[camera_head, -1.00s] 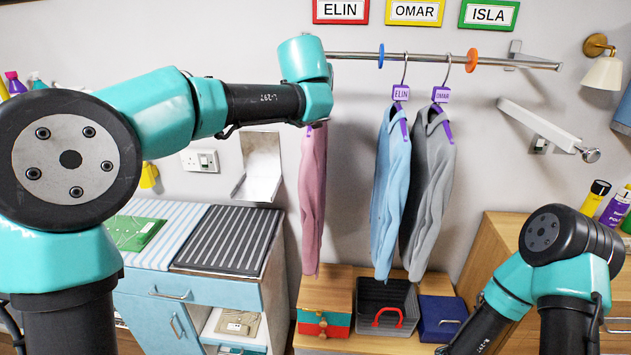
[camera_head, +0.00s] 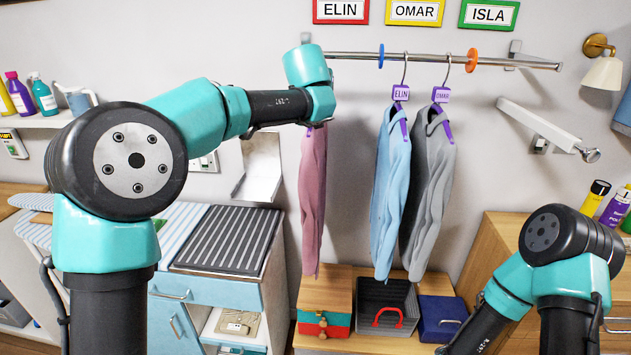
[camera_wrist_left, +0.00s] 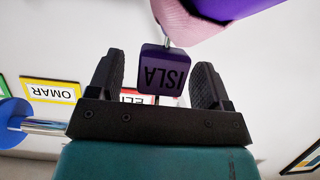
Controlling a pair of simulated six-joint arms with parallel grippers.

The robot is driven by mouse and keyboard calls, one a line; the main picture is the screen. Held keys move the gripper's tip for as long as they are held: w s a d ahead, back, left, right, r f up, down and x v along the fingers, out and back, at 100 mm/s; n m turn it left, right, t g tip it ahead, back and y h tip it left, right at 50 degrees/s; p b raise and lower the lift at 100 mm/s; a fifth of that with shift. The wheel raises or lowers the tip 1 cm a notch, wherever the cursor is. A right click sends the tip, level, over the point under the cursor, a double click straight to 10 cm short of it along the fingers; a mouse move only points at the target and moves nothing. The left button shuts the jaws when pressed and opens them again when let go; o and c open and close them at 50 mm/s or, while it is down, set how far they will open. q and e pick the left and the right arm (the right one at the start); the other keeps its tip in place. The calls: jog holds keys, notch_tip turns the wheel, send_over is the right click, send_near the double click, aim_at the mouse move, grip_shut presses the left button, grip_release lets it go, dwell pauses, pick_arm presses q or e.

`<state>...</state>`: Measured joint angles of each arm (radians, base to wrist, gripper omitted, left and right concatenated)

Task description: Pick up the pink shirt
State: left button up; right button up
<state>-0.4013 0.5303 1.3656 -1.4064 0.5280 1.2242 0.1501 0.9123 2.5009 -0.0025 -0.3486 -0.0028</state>
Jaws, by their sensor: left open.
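The pink shirt (camera_head: 313,200) hangs at the left end of the rail, its top hidden behind my left wrist in the head view. In the left wrist view, its pink collar (camera_wrist_left: 182,20) and purple hanger (camera_wrist_left: 225,8) show at the top. A purple tag reading ISLA (camera_wrist_left: 165,72) sits on the hanger's hook stem. My left gripper (camera_wrist_left: 158,75) is open, with one finger on each side of the tag. Whether either finger touches it is not clear. My right arm is at the lower right, its gripper out of view.
The blue shirt (camera_head: 391,195) tagged ELIN and grey shirt (camera_head: 430,190) tagged OMAR hang to the right on the rail (camera_head: 440,58). Blue (camera_head: 381,56) and orange (camera_head: 471,60) discs divide the rail. Below stand a black crate (camera_head: 371,293) and a blue box (camera_head: 441,318).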

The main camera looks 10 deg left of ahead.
pick_arm(q)
jog(key=shift+c, duration=0.2)
grip_shut()
dwell(0.4)
jog(key=shift+r, duration=0.1)
